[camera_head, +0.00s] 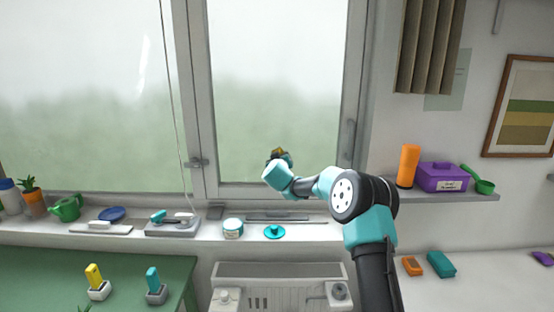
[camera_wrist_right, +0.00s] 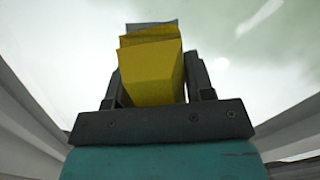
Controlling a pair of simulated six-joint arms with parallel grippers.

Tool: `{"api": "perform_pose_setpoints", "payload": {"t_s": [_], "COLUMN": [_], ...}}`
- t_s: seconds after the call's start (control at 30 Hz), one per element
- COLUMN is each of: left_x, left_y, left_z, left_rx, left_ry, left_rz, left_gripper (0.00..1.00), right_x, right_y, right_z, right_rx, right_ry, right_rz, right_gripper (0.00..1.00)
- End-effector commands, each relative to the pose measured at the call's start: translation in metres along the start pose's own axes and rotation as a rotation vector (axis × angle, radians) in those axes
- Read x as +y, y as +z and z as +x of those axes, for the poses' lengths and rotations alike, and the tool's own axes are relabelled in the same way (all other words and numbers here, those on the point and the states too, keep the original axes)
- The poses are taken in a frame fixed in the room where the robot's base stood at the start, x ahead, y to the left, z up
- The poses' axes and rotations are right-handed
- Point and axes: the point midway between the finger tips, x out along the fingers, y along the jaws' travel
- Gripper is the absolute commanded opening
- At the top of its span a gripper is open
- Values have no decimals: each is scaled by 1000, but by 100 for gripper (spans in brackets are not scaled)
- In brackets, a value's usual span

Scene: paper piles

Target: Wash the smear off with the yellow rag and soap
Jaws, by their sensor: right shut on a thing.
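The yellow rag (camera_wrist_right: 150,75) looks like a folded block with a grey far edge, between the two dark fingers of my right gripper (camera_wrist_right: 155,85). In the head view my right gripper (camera_head: 279,156) is in front of the right window pane (camera_head: 280,80), low down, with a small part of the rag (camera_head: 277,150) showing. I cannot tell whether the rag touches the glass. A pale slanting streak (camera_wrist_right: 260,17) shows at the upper right of the wrist view; smear or reflection is unclear. A white and teal tub (camera_head: 232,228), possibly the soap, stands on the sill. My left gripper is out of view.
A teal lid-like disc (camera_head: 274,232) lies beside the tub. The sill also holds a grey box (camera_head: 172,226), a blue dish (camera_head: 112,214) and a green watering can (camera_head: 66,208). A shelf at right holds an orange cylinder (camera_head: 408,166) and purple box (camera_head: 441,178).

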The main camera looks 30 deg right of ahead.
Motion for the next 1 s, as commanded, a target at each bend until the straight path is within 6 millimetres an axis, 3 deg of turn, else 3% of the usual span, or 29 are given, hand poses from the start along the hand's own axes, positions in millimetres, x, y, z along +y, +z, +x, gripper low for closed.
{"api": "perform_pose_setpoints", "payload": {"t_s": [0.4,1.0], "left_x": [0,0], "left_y": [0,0], "left_z": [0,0], "left_rx": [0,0], "left_ry": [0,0], "left_rz": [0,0], "left_gripper": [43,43], "right_x": [16,22], "right_y": [16,19], "right_z": [3,3], "right_rx": [-2,-1], "right_ry": [2,3], "right_rz": [0,1], "right_gripper": [30,30]}}
